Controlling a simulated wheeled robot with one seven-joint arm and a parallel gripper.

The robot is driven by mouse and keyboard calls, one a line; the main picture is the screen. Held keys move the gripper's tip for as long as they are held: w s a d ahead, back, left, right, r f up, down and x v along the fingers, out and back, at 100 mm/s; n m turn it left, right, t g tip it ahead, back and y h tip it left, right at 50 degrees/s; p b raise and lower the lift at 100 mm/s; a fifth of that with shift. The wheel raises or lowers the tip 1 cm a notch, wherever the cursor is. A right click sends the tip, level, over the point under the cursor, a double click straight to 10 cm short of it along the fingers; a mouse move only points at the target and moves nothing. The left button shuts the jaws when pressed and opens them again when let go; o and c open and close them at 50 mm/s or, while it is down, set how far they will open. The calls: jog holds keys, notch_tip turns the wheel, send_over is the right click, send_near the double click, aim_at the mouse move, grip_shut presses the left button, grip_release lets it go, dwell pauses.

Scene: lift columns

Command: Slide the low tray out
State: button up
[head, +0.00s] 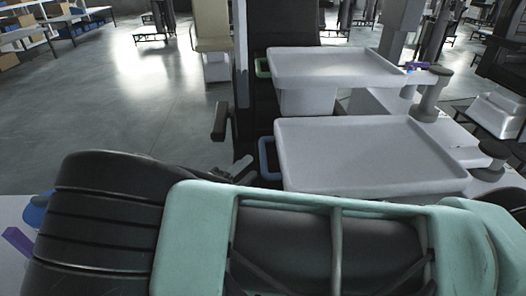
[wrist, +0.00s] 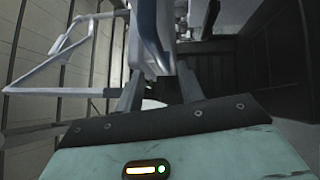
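The low tray (head: 365,155) is a pale grey slab with a raised rim, below a similar upper tray (head: 335,68). A blue handle (head: 264,160) stands at its left side. Dark finger parts of my gripper (head: 240,170) show just left of that handle, partly hidden by my arm. In the wrist view, the two fingers of my gripper (wrist: 158,82) are apart. A blue-edged pale piece, apparently the handle (wrist: 148,35), reaches down between or just beyond them. I cannot tell whether they touch it.
A green handle (head: 262,68) sits left of the upper tray. A dark column (head: 285,20) stands behind the trays. Grey knobbed posts (head: 430,95) stand at right. Open floor (head: 150,90) lies to the left, with shelves of boxes (head: 45,30) far off.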

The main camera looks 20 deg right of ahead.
aim_at(262, 153)
jog(key=p+x, duration=0.1)
jog(key=x, duration=0.5)
jog(key=shift+w+d, duration=0.15)
jog(key=shift+d, duration=0.2)
jog(key=shift+a, duration=0.1)
grip_shut()
